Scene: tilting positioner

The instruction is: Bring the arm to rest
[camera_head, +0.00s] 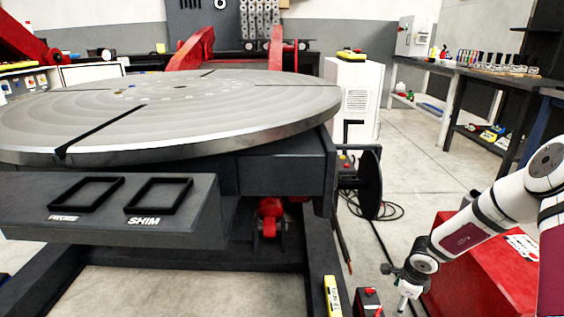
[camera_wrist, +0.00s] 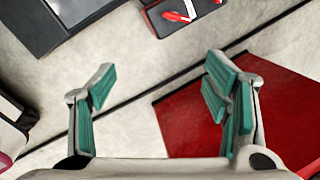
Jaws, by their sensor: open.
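My gripper (camera_head: 405,296) hangs low at the bottom right in the head view, pointing down beside a red cabinet. In the wrist view my gripper (camera_wrist: 158,88) shows two green-padded fingers spread wide apart with nothing between them. Below the fingers are bare floor and part of the red cabinet (camera_wrist: 190,115). My white arm comes in from the right edge of the head view and bends down to the gripper.
A round tilting table (camera_head: 230,105) fills the left, with a dark shelf (camera_head: 205,210) marked SHIM in front. The red cabinet (camera_head: 480,262) stands beside my arm. A small red-topped box (camera_head: 368,302) is left of my gripper. A workbench (camera_head: 470,72) stands back right.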

